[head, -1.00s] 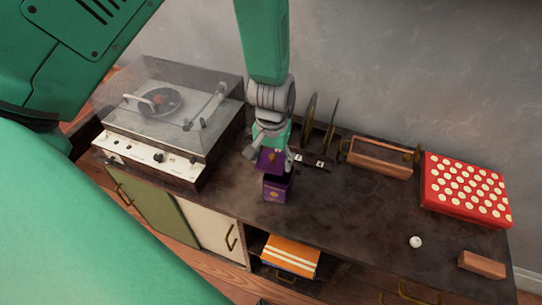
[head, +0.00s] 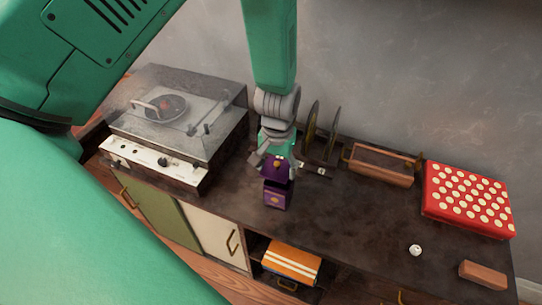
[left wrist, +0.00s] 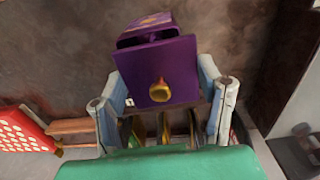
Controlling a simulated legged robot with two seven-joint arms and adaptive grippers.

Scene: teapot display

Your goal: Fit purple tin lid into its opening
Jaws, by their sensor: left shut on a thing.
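The purple tin (head: 276,196) stands on the dark cabinet top with a gold mark on its front. Its purple lid (head: 273,169) is held just above it, tilted, and a dark gap shows between them. My left gripper (head: 277,152) reaches down from above and is shut on the lid. In the left wrist view, the lid (left wrist: 178,66) lies between the two grey fingers (left wrist: 163,100) with its gold knob towards the camera. The tin (left wrist: 146,24) shows behind its upper edge, with part of the opening dark. My right gripper is not in view.
A record player (head: 175,120) stands to the left. Behind the tin are a rack with upright discs (head: 318,135) and a wooden holder (head: 380,165). A red dotted box (head: 466,198), a white ball (head: 415,250) and a wooden block (head: 483,275) lie right. The cabinet top between is clear.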

